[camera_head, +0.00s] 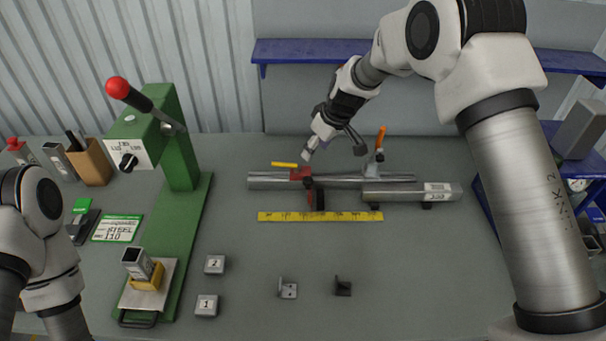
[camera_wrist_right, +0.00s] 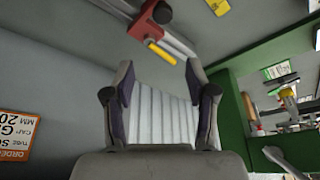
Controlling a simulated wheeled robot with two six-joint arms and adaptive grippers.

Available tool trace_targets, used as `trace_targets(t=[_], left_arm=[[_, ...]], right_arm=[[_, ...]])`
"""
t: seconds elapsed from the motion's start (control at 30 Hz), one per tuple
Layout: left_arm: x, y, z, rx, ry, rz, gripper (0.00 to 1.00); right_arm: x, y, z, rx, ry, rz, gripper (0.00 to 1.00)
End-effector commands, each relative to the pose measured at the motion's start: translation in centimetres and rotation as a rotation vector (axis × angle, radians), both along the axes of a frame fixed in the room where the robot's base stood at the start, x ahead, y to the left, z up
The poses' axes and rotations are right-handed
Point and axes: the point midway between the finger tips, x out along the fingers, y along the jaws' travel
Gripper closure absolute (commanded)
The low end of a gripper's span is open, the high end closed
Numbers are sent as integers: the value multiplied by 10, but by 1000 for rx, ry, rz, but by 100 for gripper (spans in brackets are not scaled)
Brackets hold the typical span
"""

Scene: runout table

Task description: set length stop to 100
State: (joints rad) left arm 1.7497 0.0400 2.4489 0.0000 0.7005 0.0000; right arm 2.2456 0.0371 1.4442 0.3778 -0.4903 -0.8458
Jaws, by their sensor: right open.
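The length stop (camera_head: 301,174), a red block with a yellow lever (camera_head: 284,165), sits on the metal rail (camera_head: 345,181) above a yellow scale (camera_head: 320,216). The scale's figures are too small to read. In the right wrist view the red block (camera_wrist_right: 150,22) and its yellow lever (camera_wrist_right: 162,52) show at the top, beyond my fingertips. My right gripper (camera_head: 310,152) is just above and behind the stop, apart from it. In the wrist view its fingers (camera_wrist_right: 160,85) are spread and empty. My left arm shows at the lower left, but its gripper is not visible.
A clamp with an orange handle (camera_head: 380,140) stands on the rail's right part. A labelled metal tube (camera_head: 410,192) lies in front of it. A green press (camera_head: 180,160) stands at left. Small blocks and brackets (camera_head: 287,288) lie in front. The table's right front is clear.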

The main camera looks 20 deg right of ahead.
Motion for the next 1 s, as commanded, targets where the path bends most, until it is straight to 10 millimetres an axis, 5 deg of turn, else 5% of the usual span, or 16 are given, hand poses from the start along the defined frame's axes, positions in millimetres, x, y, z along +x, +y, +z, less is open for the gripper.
trace_targets(t=[0.1, 0.3, 0.47, 0.8, 1.0], left_arm=[[-1, 0, -32, 0, 2, 0, 60], [-2, 0, -57, 0, 2, 0, 60], [-1, 0, -50, 0, 1, 0, 60], [-1, 0, -29, 0, 1, 0, 60], [-1, 0, -28, 0, 1, 0, 60]], right_arm=[[-1, 0, -32, 0, 0, 0, 44], [-1, 0, -57, -1, 0, 0, 44], [2, 2, -62, 0, 2, -1, 44], [21, 13, -116, 0, 1, -1, 44], [24, 15, -127, 0, 0, 0, 44]])
